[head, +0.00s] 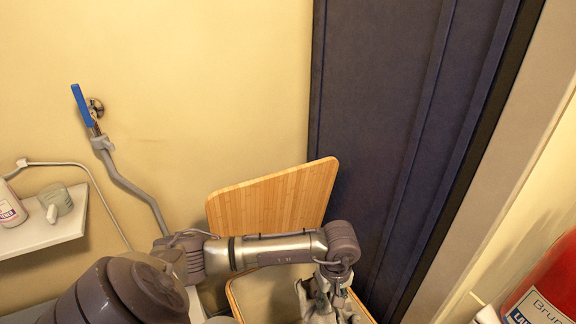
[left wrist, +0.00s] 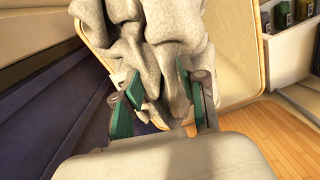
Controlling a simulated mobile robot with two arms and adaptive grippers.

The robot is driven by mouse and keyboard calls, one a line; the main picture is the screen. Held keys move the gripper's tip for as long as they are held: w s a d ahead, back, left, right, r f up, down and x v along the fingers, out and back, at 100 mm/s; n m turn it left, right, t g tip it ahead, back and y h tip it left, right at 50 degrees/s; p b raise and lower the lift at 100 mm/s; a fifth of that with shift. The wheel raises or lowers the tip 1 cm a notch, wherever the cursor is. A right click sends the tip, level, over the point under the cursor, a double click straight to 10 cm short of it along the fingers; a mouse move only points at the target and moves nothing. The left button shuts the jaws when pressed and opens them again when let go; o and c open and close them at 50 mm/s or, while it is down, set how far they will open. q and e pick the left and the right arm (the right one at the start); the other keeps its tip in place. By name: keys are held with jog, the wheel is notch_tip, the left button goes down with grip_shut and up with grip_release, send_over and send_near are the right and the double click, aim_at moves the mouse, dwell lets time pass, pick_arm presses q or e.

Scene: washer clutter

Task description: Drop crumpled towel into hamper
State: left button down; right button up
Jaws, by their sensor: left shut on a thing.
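The crumpled towel (head: 318,303) is grey-white and hangs in folds from my left gripper (head: 335,280) in the head view. In the left wrist view, the towel (left wrist: 155,40) bunches between and beyond the green-padded fingers of my left gripper (left wrist: 155,98), which is shut on it. The hamper (head: 233,297) stands at the bottom centre of the head view, its bamboo lid (head: 270,198) raised behind it. The gripper and towel appear over the hamper's right part. The arm and towel hide much of its opening. My right gripper is not in view.
A dark blue panel (head: 400,120) stands right behind the hamper. A wall shelf (head: 50,232) with a bottle (head: 10,208) is at left, near a pipe with a blue-handled valve (head: 82,105). A red container (head: 545,285) is at lower right.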

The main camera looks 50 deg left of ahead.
pick_arm(q)
jog(key=w+a+n, duration=0.1)
jog(key=a+n, duration=0.2)
jog(key=w+a+f+n, duration=0.1)
jog(key=a+n, duration=0.2)
jog(key=n, duration=0.1)
jog(key=w+a+f+n+p, duration=0.1)
jog(key=a+n, duration=0.2)
jog(key=n, duration=0.1)
jog(key=shift+w+a, duration=0.25)
jog(key=shift+w, duration=0.05)
jog(key=s+a+f+n+b, duration=0.1)
jog(key=a+f+n+b, duration=0.3)
jog(key=a+f+n, duration=0.3)
notch_tip(320, 180, down, 2)
jog(key=shift+s+a+f+n, duration=0.2)
jog(key=shift+a+n, duration=0.2)
jog(key=shift+n, duration=0.8)
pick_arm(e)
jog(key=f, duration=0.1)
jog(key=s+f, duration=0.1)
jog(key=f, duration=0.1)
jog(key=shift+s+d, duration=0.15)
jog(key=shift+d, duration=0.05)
